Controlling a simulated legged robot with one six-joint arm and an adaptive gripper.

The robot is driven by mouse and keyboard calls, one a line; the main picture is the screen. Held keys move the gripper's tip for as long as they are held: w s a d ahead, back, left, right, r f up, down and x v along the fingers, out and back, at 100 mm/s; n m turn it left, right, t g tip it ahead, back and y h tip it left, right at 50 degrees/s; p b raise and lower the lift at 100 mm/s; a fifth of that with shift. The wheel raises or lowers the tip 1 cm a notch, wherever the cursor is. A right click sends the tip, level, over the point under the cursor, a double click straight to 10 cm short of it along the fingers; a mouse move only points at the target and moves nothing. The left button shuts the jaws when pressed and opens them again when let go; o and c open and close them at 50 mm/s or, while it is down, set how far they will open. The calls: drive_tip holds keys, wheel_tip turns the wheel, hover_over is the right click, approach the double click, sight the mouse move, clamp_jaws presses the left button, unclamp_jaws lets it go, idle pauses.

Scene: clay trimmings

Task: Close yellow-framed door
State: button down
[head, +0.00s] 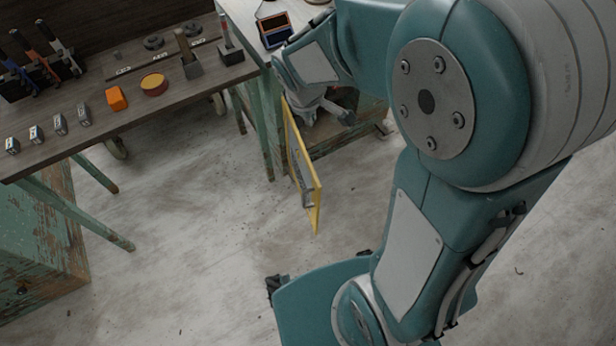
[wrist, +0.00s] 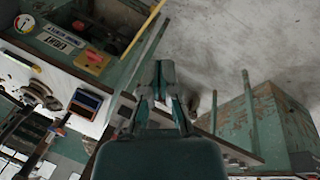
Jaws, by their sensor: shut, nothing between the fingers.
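The yellow-framed door (head: 317,205) stands open in the head view, jutting out from the green cabinet (head: 352,140) toward the camera, with a grey fitting on its face. A thin yellow strip, apparently the door's edge (wrist: 154,14), shows at the top of the wrist view. My gripper (head: 338,114) is to the right of the door's far end, in front of the cabinet. In the wrist view my gripper (wrist: 165,72) is shut and empty. I cannot tell whether it touches the door. My arm hides much of the cabinet.
A wooden workbench (head: 60,130) with tools, an orange block (head: 117,98) and a round yellow-rimmed tin (head: 153,85) stands at the left. A blue-orange device (head: 274,29) lies on the white top behind. Floor in front of the door is clear.

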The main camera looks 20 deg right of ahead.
drive_tip(key=w+a+f+n+g, duration=0.1)
drive_tip(key=w+a+f+n, duration=0.15)
drive_tip(key=f, duration=0.55)
drive_tip(key=w+a+f+n, duration=0.1)
drive_tip(key=w+f+n, duration=0.15)
drive_tip(key=f, duration=0.45)
drive_tip(key=n+g+h, duration=0.1)
drive_tip(key=n, duration=0.4)
approach(312, 190)
drive_tip(key=a+r, duration=0.3)
drive_tip(key=a, duration=0.2)
drive_tip(key=d+f, duration=0.1)
drive_tip(key=f, duration=0.2)
drive_tip(key=d+f, duration=0.2)
drive_tip(key=f, duration=0.1)
drive_tip(key=d+f, duration=0.2)
drive_tip(key=f, duration=0.1)
drive_tip(key=shift+w+d+f, duration=0.25)
drive_tip(key=shift+d, duration=0.55)
